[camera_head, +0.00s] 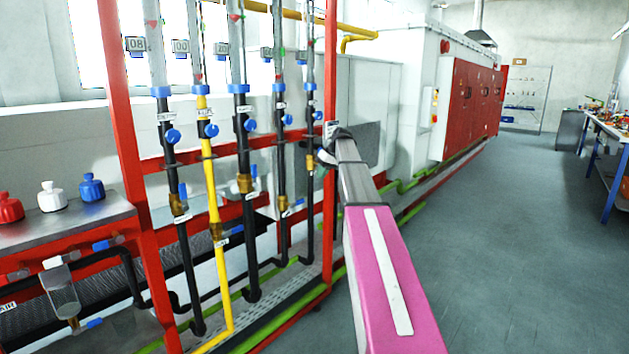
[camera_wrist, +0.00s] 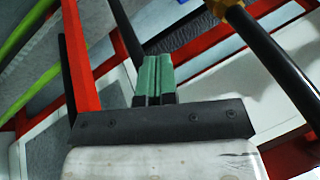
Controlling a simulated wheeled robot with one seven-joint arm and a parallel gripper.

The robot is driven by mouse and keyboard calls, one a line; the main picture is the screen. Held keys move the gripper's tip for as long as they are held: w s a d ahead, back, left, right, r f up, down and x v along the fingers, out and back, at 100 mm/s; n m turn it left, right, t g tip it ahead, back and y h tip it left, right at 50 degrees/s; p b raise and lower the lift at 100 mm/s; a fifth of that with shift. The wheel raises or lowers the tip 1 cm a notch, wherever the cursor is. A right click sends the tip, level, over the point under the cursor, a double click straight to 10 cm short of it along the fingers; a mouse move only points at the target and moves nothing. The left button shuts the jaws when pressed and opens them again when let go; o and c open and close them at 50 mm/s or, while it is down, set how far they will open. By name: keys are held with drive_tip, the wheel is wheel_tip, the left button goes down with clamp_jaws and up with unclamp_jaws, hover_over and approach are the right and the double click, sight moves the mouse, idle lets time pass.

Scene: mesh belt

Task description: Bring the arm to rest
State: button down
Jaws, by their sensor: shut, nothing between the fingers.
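My gripper (camera_wrist: 157,78) shows in the wrist view with its two green fingers pressed together and nothing between them. In the head view, my arm with its pink link reaches forward from the bottom, to the right of the red frame. Its far end is beside the frame's right post (camera_head: 329,200), close to the pipes. I cannot tell from these views whether any part of it touches the post or a pipe. The fingertips are hard to make out in the head view. In the wrist view a red bar (camera_wrist: 82,70) and a black pipe (camera_wrist: 275,60) lie beyond the fingers.
Black pipes (camera_head: 243,150) and a yellow pipe (camera_head: 211,180) with blue valves stand in the red frame at left. A steel bench (camera_head: 75,228) holds red, white and blue knobs. Red cabinets (camera_head: 468,105) line the back. The grey floor (camera_head: 520,230) at right is clear up to a table (camera_head: 610,130).

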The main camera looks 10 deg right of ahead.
drive_tip(key=shift+d+r, duration=0.2)
drive_tip(key=shift+d, duration=0.1)
drive_tip(key=s+a+f+m+h, duration=0.1)
drive_tip(key=s+a+f, duration=0.2)
drive_tip(key=s+f, duration=0.45)
drive_tip(key=s+a+f+m+g+h, duration=0.1)
drive_tip(key=s+a+f, duration=0.2)
drive_tip(key=s+f, duration=0.4)
drive_tip(key=s+a+f+m, duration=0.1)
drive_tip(key=s+a+f, duration=0.35)
drive_tip(key=f, duration=0.45)
drive_tip(key=s+a+f+h, duration=0.1)
drive_tip(key=s+f, duration=0.3)
drive_tip(key=s, duration=0.3)
drive_tip(key=s+a+f+h, duration=0.1)
drive_tip(key=s+f, duration=0.3)
drive_tip(key=s, duration=0.4)
drive_tip(key=s+a+f+m+h, duration=0.1)
drive_tip(key=s+f, duration=0.3)
drive_tip(key=s, duration=0.3)
drive_tip(key=shift+s+a+f+g, duration=0.2)
drive_tip(key=shift+a+g, duration=0.1)
drive_tip(key=shift+g, duration=0.1)
drive_tip(key=shift+a, duration=0.1)
